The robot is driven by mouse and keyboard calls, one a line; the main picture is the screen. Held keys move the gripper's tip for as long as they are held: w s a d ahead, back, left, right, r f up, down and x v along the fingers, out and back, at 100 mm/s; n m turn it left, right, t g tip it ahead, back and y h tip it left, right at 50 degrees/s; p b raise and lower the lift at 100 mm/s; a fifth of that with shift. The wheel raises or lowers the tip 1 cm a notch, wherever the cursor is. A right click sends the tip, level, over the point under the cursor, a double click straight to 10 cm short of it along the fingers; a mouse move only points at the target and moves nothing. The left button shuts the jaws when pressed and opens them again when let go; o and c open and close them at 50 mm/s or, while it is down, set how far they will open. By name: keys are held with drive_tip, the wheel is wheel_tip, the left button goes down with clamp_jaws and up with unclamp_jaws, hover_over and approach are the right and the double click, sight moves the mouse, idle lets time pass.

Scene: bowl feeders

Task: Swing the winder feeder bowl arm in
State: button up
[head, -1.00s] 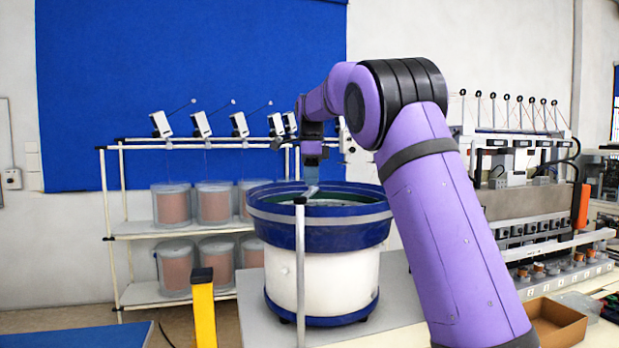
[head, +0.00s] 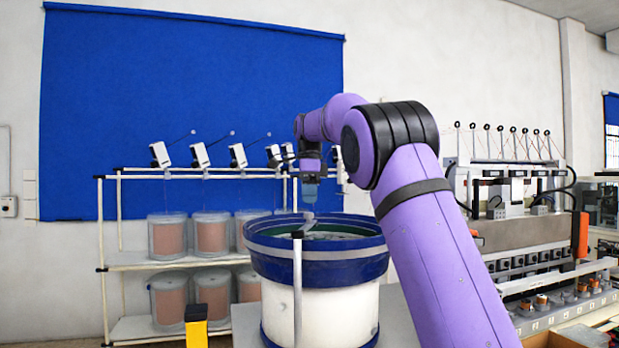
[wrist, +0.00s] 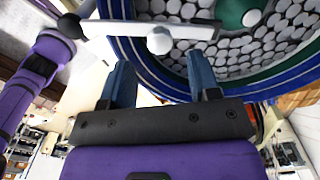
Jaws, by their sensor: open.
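The winder feeder bowl (head: 330,268) is blue and white and full of small pale discs, which show in the wrist view. A thin grey post (head: 297,290) with a dark cap stands at its front. The light bowl arm (wrist: 110,28) runs from the dark cap across the bowl's rim, its end over the bowl. A white ball knob (wrist: 159,41) sits on the arm. My gripper (wrist: 160,60) is open, its two blue fingers pointing at the arm, with the knob between and just beyond the tips. In the head view my gripper (head: 310,196) hangs above the bowl's rim; contact is unclear.
A rack (head: 150,258) with copper spools in clear tubs stands behind left. A winding machine (head: 530,230) stands at the right. A yellow post (head: 196,325) is at the front left. A blue board (head: 190,100) hangs on the wall.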

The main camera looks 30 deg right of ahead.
sight(310, 213)
wheel_tip(310, 213, up, 7)
idle(0.3)
drive_tip(key=shift+f, duration=0.1)
idle(0.4)
